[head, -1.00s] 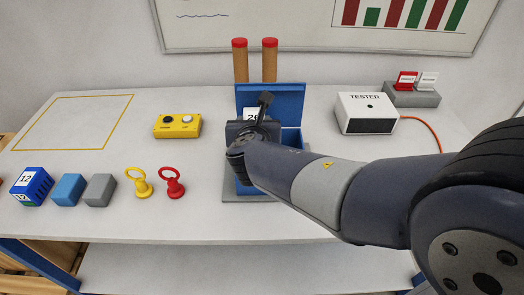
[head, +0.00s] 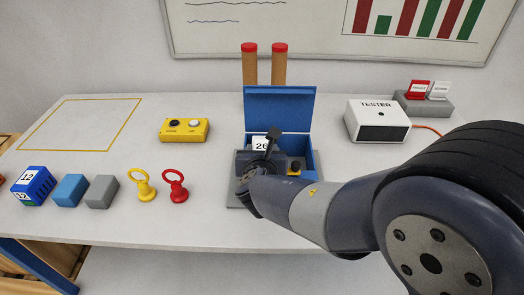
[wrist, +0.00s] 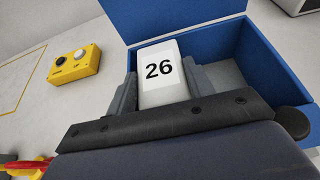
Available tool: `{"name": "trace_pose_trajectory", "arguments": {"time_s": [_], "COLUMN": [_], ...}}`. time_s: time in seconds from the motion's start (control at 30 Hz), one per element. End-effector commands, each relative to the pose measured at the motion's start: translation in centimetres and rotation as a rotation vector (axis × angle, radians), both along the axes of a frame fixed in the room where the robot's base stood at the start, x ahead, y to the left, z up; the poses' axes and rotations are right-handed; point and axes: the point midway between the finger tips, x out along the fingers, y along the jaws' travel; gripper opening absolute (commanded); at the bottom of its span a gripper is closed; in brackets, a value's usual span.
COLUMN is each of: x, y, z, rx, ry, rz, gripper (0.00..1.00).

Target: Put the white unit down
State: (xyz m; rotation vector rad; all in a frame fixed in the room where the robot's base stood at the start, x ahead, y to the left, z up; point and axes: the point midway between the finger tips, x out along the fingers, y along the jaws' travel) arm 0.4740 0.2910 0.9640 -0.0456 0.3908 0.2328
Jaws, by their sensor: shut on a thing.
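The white unit (wrist: 160,72), marked 26, is between the fingers of my gripper (wrist: 163,88) in the wrist view, one finger on each side. In the head view the unit (head: 260,143) shows only its upper part, and my gripper (head: 262,157) hides the rest. It is at the left part of the open blue box (head: 308,143), in front of the raised lid (head: 280,104). I cannot tell whether its underside touches the box floor.
The box stands on a grey plate on the white table. A yellow button box (head: 184,130) lies to the left, a tester (head: 377,121) to the right. Yellow (head: 144,188) and red (head: 174,187) ring-topped pieces and several blocks stand at the front left. A yellow-outlined area (head: 80,122) is empty.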

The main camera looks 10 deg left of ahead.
Motion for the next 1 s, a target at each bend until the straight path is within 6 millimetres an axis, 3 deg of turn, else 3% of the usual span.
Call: {"name": "trace_pose_trajectory", "arguments": {"time_s": [0.4,0.43,0.67,1.0], "x": [-0.1,-0.2,-0.2,-0.2], "y": [-0.1,-0.1,-0.1,-0.1], "z": [-1.3,-1.5,-1.7,-1.3], "rx": [-0.001,-0.002,0.0,0.001], "ry": [0.01,0.013,0.016,0.018], "rz": [0.0,0.0,-0.002,-0.002], "gripper": [0.17,0.52,0.71,0.72]}}
